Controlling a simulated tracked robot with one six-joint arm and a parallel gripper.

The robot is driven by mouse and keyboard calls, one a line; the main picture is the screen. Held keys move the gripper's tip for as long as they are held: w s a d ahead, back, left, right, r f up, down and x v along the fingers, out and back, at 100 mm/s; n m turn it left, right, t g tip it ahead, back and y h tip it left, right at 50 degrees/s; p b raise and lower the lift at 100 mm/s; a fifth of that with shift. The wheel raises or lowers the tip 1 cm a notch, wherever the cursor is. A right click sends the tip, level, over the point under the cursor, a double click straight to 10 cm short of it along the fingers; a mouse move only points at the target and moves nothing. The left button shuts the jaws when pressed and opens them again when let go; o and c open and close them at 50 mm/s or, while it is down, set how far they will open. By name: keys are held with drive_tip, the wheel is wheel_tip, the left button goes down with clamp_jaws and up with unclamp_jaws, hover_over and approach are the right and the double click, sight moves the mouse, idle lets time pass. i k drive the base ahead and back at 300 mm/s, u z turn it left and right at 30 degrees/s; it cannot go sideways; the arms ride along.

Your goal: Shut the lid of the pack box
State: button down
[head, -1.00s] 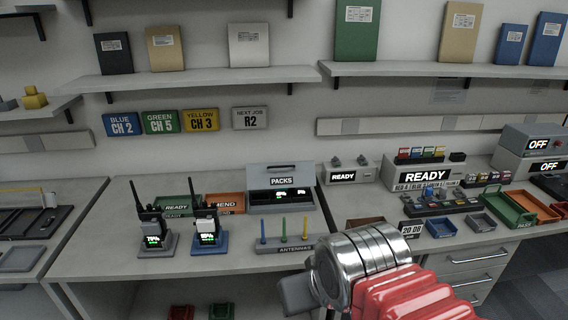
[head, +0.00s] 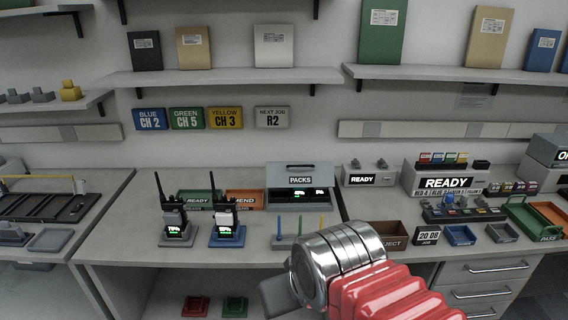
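The grey pack box (head: 300,206), labelled PACKS, stands at the back of the middle bench. Its lid (head: 312,171) is raised behind the opening, with a dark handle near its top edge. Dark packs (head: 298,193) with small lit displays show inside. My gripper (head: 278,297) is at the bottom of the head view, in front of and below the box and apart from it in the picture. Only a grey part of it shows beside my chrome wrist; its fingers cannot be made out.
Two radios (head: 173,215) (head: 225,215) stand in chargers left of the box. An antenna rack (head: 300,243) with thin upright rods stands in front of it. Green (head: 199,196) and orange (head: 243,196) trays lie beside it. A READY unit (head: 447,180) is to the right.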

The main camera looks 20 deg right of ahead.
sight(305, 173)
drive_tip(key=u, duration=1.6)
drive_tip(key=k, duration=0.65)
drive_tip(key=z, duration=0.65)
drive_tip(key=i, duration=1)
drive_tip(key=z, duration=0.05)
